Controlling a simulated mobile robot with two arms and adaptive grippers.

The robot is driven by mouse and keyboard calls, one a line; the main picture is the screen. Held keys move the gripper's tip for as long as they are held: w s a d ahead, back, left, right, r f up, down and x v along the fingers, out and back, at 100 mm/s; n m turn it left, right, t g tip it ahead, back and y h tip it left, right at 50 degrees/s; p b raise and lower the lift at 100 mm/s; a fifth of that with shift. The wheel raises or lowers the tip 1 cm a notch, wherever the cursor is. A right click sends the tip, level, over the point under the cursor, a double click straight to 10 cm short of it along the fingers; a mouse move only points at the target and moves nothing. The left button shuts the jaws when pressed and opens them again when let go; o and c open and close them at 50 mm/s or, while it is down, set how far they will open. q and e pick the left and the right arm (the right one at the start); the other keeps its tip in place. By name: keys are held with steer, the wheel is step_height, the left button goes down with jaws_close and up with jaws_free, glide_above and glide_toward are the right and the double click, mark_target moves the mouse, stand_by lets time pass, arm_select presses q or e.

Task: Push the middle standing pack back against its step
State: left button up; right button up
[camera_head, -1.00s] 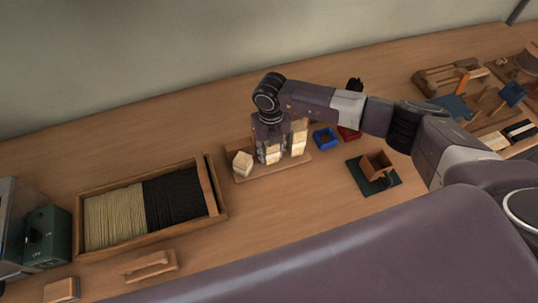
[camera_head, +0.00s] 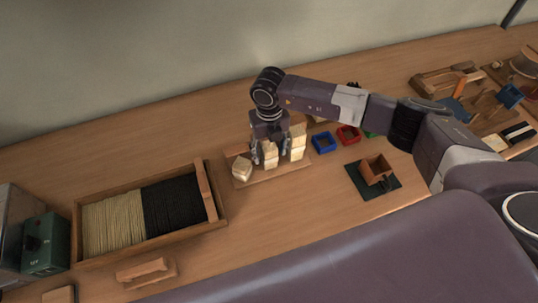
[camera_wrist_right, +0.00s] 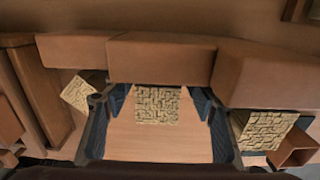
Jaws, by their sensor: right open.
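Three pale bristle packs are at the stepped wooden rack (camera_head: 268,180). The middle pack (camera_head: 271,156) stands between the spread fingers of my right gripper (camera_head: 269,155). In the right wrist view the middle pack (camera_wrist_right: 158,104) shows its patterned top, with clear room between it and each finger of my open right gripper (camera_wrist_right: 160,108). Its far edge borders the middle wooden step (camera_wrist_right: 160,60); I cannot tell whether they touch. The left pack (camera_head: 242,169) is lower and turned askew. The right pack (camera_head: 298,143) stands taller. My left gripper is not in view.
A tray (camera_head: 222,207) of tan and black bristles lies left of the rack. Blue (camera_head: 324,142) and red (camera_head: 348,135) boxes stand to its right. A brown box (camera_head: 376,169) sits on a dark mat. The table in front of the rack is clear.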

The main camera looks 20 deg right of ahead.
step_height(320, 180, up, 9)
steer(key=shift+r, duration=0.15)
steer(key=shift+a, duration=0.1)
stand_by(1.1)
